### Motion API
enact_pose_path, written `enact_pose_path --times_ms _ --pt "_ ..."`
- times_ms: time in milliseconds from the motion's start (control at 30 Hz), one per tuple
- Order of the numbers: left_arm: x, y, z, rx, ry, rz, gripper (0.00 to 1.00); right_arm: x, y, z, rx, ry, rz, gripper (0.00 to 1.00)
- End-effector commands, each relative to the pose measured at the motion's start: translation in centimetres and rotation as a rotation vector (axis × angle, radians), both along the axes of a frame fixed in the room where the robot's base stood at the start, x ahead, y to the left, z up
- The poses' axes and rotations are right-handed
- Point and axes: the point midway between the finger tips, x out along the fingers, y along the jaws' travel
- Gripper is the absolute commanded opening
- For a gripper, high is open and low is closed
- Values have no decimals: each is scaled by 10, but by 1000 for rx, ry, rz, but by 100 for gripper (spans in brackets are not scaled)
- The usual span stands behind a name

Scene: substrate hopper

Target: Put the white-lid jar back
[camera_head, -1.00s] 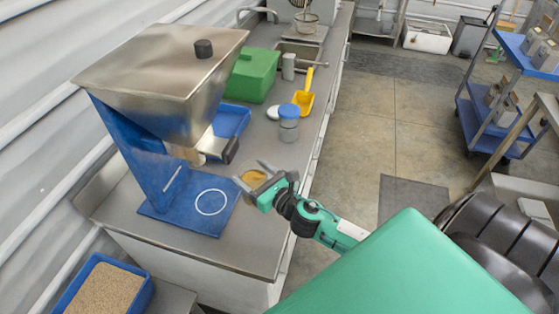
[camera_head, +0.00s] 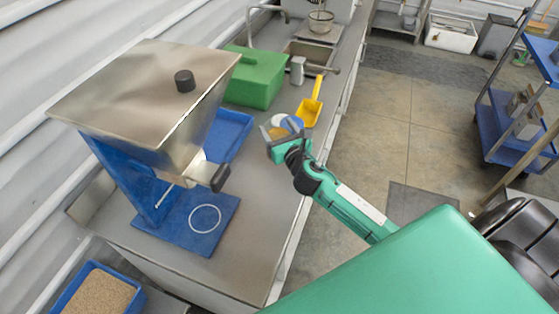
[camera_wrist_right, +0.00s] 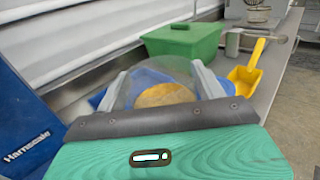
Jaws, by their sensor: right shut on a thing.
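My right gripper (camera_head: 279,127) is shut on a clear jar (camera_head: 277,133) with tan contents, above the counter. In the right wrist view the jar (camera_wrist_right: 165,95) sits between the two fingers, and its tan contents show with no lid over them. A white patch (camera_head: 278,120), likely the loose white lid, shows just behind the jar, mostly covered. A blue-lid jar (camera_head: 295,122) stands close behind the gripper, partly hidden. Whether the held jar touches either is unclear. My left gripper is not in view.
The steel hopper (camera_head: 150,90) on its blue stand (camera_head: 175,215) is at the left. A blue tray (camera_head: 233,130), green box (camera_head: 258,80) and yellow scoop (camera_head: 311,105) lie near the gripper. The counter (camera_head: 255,220) in front is bare. A grain bin (camera_head: 75,290) is at lower left.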

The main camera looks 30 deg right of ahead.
Motion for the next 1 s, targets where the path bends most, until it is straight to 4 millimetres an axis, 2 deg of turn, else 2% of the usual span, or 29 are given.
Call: enact_pose_path --times_ms 100,333,633,900,1000 --pt "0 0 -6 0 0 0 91 0 0 -30 5 1 -3 11" --pt "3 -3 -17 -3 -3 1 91 0 0 -74 4 1 -2 11" --pt "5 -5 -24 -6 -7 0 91 0 0 -93 0 -3 -1 11" --pt "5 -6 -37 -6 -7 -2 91 1 0 -124 3 -2 -1 11" --pt "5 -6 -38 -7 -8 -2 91 1 0 -128 0 -2 -1 11"
